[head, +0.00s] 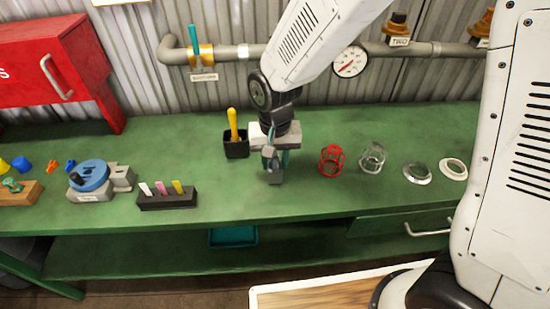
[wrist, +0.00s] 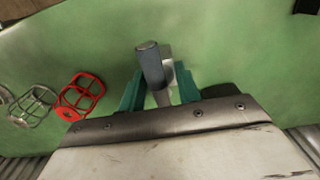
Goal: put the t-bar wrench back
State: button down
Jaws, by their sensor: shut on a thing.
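My gripper (head: 275,160) is over the green bench, just right of a small black holder. In the wrist view its two teal fingers (wrist: 159,90) are closed on a grey metal tool, which I take to be the t-bar wrench (wrist: 150,64). A dark blue-grey cylindrical bar and a paler metal part of it show between and beyond the fingers. In the head view the wrench (head: 275,178) shows as a grey end below the fingers; the rest is hidden by my gripper. I cannot tell whether it touches the bench.
The black holder (head: 236,149) with a yellow-handled item stands close left. A red cage (head: 332,160) and a clear caged cover (head: 373,157) stand right. A black rack (head: 167,199) with several coloured pieces is at the left. The bench (head: 300,198) is clear in front.

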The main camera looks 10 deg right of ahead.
jog(key=shift+a+f, duration=0.1)
jog(key=shift+f, duration=0.15)
jog(key=shift+f, duration=0.1)
jog(key=c, duration=1)
grip_release()
